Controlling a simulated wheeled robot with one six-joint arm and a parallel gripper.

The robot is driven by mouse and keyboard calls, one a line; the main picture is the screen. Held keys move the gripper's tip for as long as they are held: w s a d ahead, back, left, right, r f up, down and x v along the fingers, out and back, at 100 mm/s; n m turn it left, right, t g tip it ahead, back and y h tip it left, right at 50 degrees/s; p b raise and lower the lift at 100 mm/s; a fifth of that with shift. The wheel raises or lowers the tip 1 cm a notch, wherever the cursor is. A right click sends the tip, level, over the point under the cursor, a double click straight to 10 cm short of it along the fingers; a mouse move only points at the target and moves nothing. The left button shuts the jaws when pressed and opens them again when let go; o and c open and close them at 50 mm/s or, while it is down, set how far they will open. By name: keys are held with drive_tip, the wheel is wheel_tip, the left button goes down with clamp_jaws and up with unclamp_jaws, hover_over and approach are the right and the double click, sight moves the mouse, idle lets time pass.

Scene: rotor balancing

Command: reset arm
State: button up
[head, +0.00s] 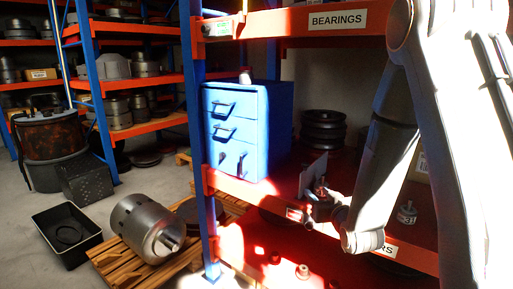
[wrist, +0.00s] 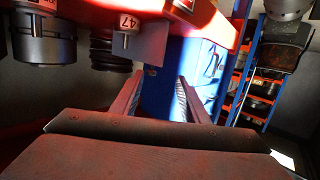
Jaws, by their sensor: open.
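My gripper (head: 318,196) is over the front of the lower red shelf, to the right of a blue drawer cabinet. In the wrist view my gripper (wrist: 160,100) has its two fingers apart, with nothing seen held between them; the blue cabinet (wrist: 206,70) shows beyond. My arm comes down from the upper right in the head view and bends near the shelf edge. The fingertips are small and partly lost among nearby parts there.
The blue cabinet (head: 238,130) stands on the shelf, beside a dark ring stack (head: 323,130). A small numbered weight (head: 407,214) stands right of my arm. A metal rotor (head: 148,228) lies on a pallet (head: 115,262). A black bin (head: 68,262) is on the floor. The wrist view looks inverted.

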drive_tip(key=s+f+m+g+h, duration=0.1)
drive_tip(key=s+g, duration=1.3)
drive_tip(key=s, duration=1.6)
wheel_tip(320, 180, down, 3)
drive_tip(key=shift+s+a+r+m+g+h, duration=0.15)
drive_tip(key=shift+s+a+m+g+h, duration=0.2)
drive_tip(key=shift+h, duration=0.25)
drive_tip(key=shift+w, duration=0.15)
drive_tip(key=shift+c, duration=0.2)
